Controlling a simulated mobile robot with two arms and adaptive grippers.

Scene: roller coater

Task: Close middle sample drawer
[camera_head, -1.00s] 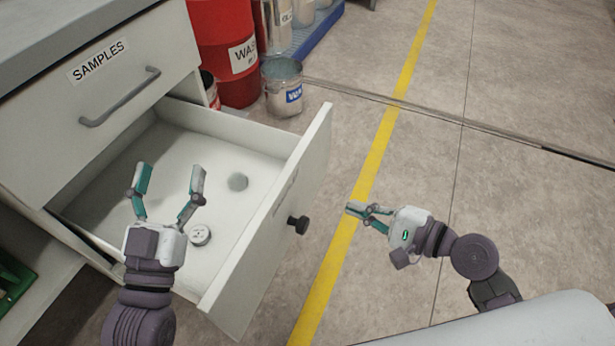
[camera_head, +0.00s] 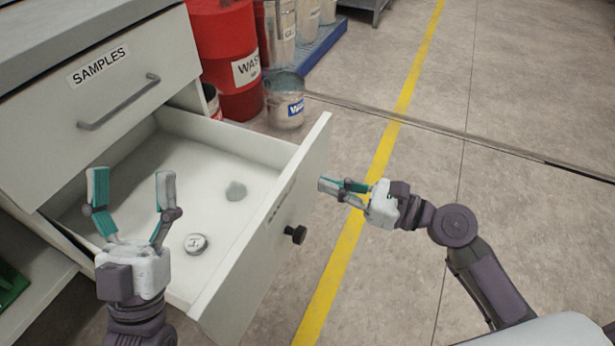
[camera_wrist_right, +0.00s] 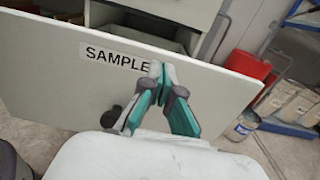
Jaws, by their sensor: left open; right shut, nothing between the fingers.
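The open sample drawer (camera_head: 262,255) is pulled far out below a shut drawer labelled SAMPLES (camera_head: 125,85). Its front has a dark round knob (camera_head: 296,234). In the right wrist view the drawer front (camera_wrist_right: 60,75) carries a SAMPLE label (camera_wrist_right: 115,58). My left gripper (camera_head: 131,190) is open and empty above the drawer's near left part. My right gripper (camera_head: 325,187) is shut and empty, just outside the drawer front; whether it touches is unclear.
A red waste drum (camera_head: 228,60) and a metal bucket (camera_head: 285,102) stand behind the drawer. A blue pallet (camera_head: 320,45) with containers is at the back. The floor on the right, with a yellow line (camera_head: 350,225), is clear.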

